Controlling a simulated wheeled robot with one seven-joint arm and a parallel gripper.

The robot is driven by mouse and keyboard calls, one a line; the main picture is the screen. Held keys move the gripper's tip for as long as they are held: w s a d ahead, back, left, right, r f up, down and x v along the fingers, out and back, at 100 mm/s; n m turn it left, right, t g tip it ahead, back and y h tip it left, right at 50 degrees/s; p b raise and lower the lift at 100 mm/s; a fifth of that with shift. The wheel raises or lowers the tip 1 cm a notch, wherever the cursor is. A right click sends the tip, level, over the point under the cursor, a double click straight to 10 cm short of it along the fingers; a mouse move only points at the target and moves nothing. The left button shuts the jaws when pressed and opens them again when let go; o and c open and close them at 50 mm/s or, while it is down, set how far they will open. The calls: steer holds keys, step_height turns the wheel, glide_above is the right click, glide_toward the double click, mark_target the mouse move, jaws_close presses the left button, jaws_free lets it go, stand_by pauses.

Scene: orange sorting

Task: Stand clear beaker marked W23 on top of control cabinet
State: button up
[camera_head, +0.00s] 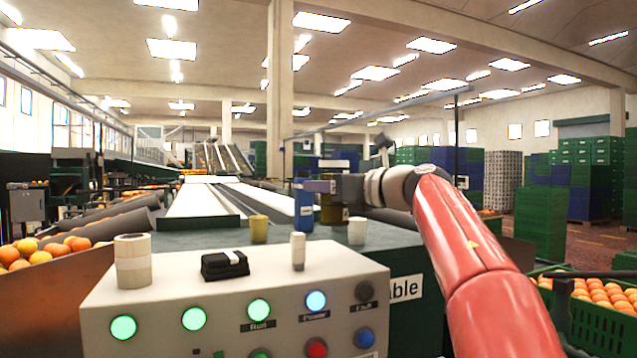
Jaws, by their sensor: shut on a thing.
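The control cabinet (185,301) stands in front, a pale box with lit buttons and a flat top. My gripper (324,188) is beyond the cabinet's far right corner, above the dark green table, and shut on a brownish container (331,211). The fingers and arm partly hide this container, and I cannot read a W23 mark on it. A whitish cup (357,231) stands just right of it. A blue bottle (304,213) stands close on its left, and a yellow cup (259,229) stands farther left. I cannot tell which vessel is the marked beaker.
On the cabinet top are a pale banded cylinder (133,262), a black device (225,265) and a small white bottle (298,251). Bare top shows between these and at the right end. Oranges (40,252) lie at left; an orange-filled crate (590,291) is at right.

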mark_target(328, 222)
step_height(328, 222, down, 5)
steer(key=shift+f+b, duration=0.1)
steer(key=shift+b, duration=0.7)
steer(key=shift+f+b, duration=0.4)
steer(key=shift+f+b, duration=0.5)
steer(key=shift+f, duration=0.05)
steer(key=o, duration=1.3)
